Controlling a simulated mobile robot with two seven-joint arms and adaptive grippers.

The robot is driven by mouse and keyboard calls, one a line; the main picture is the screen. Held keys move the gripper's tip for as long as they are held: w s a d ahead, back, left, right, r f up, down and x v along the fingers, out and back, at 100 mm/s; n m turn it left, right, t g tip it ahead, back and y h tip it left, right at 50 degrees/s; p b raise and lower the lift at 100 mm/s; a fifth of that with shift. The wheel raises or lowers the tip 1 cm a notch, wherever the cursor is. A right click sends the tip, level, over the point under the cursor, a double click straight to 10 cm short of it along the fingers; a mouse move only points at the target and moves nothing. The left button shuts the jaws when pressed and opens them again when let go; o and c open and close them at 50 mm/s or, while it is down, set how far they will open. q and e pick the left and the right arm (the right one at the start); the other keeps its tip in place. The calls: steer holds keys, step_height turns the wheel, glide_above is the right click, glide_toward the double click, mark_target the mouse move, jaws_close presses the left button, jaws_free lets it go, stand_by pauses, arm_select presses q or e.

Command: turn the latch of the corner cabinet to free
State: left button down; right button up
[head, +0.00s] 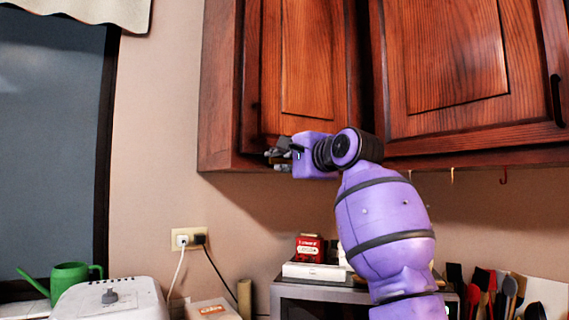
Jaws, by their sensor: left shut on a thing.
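The corner cabinet (308,50) is the reddish-brown wall cabinet left of centre, and its panelled door looks closed. My left gripper (274,155) is at the bottom left of this door, by the lower edge of the cabinet. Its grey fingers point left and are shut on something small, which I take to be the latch. The fingers hide the latch, so its angle cannot be told. My right gripper is not in view.
A second wall cabinet (455,60) with a dark handle (556,100) adjoins on the right, with hooks below it. Beneath are a red box (309,248), a green watering can (70,276), a white appliance (110,300) and several utensils. The wall left of the cabinet is clear.

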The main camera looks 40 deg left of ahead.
arm_select(q)
steer(key=shift+f+n, duration=0.15)
steer(key=shift+n, duration=0.15)
steer(key=c, duration=1.7)
jaws_free()
steer(key=shift+c, duration=0.2)
steer(key=v, duration=1.2)
